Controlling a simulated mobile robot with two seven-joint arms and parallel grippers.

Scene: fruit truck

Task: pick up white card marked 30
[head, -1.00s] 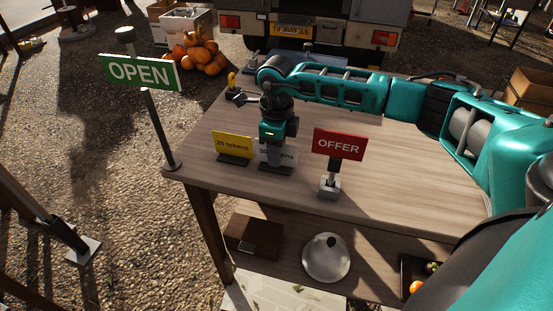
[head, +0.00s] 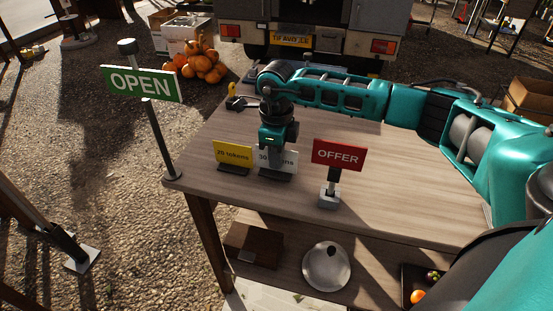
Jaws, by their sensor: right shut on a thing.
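The white card marked 30 (head: 289,161) stands in a dark base on the wooden table, between the yellow card and the red OFFER sign. My right gripper (head: 276,152) comes down over it from above and is shut on its upper edge. The gripper covers the middle of the card's text. The card looks upright, with its base at table level; I cannot tell whether it touches the table. My left gripper is not in view.
A yellow "20 tokens" card (head: 232,155) stands close on the left. The red OFFER sign (head: 338,155) stands on the right. A green OPEN sign (head: 144,84) rises at the table's left corner. The tabletop (head: 410,185) is clear to the right.

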